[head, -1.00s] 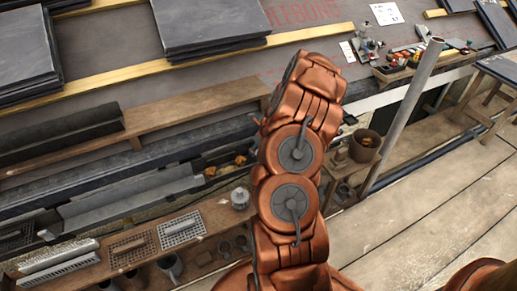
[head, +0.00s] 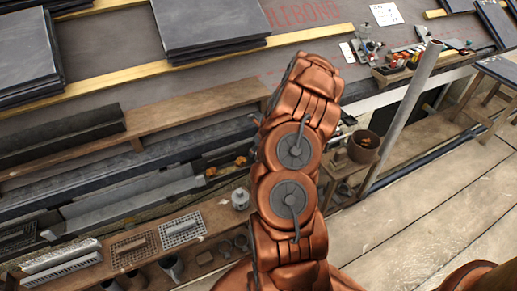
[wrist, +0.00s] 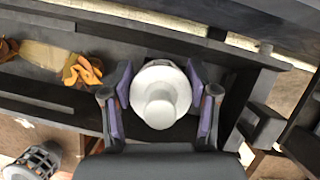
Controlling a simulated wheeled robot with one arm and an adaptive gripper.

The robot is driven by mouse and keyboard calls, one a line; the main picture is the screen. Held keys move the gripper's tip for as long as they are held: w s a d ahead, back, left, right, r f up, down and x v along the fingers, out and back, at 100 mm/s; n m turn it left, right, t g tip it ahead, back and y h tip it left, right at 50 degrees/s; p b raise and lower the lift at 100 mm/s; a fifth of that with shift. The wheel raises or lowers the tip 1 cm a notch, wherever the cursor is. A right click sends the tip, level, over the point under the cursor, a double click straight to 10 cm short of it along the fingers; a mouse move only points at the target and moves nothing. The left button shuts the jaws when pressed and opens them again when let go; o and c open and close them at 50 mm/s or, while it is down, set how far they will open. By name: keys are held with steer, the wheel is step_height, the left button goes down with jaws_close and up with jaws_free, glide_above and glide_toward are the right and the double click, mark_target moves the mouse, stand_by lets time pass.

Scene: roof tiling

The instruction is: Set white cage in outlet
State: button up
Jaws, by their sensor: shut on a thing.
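My gripper (wrist: 159,98) is shut on the white cage (wrist: 160,95) in the wrist view, a pale round piece with a knob-like end facing the camera. Its purple-lined fingers press on both sides of it. The cage is over the dark gutter (wrist: 45,88), near a cross-piece at the right. I cannot tell whether it touches the gutter. The outlet is not visible; the cage and gripper cover that part of the gutter. In the head view my arm hides the gripper and the held cage; the gutter (head: 140,205) shows left of the arm.
Orange-brown leaves (wrist: 82,70) lie in the gutter left of my gripper. A grey cage (wrist: 35,160) stands at lower left; it also shows on the plank in the head view (head: 240,198). Grates (head: 182,229) lie on that plank. A pole (head: 402,115) and a bucket (head: 364,146) stand right of my arm.

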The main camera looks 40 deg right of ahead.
stand_by(0.4)
steer(key=o, duration=1)
steer(key=shift+o, duration=1.2)
steer(key=shift+r+p, duration=4.55)
steer(key=shift+p, duration=0.75)
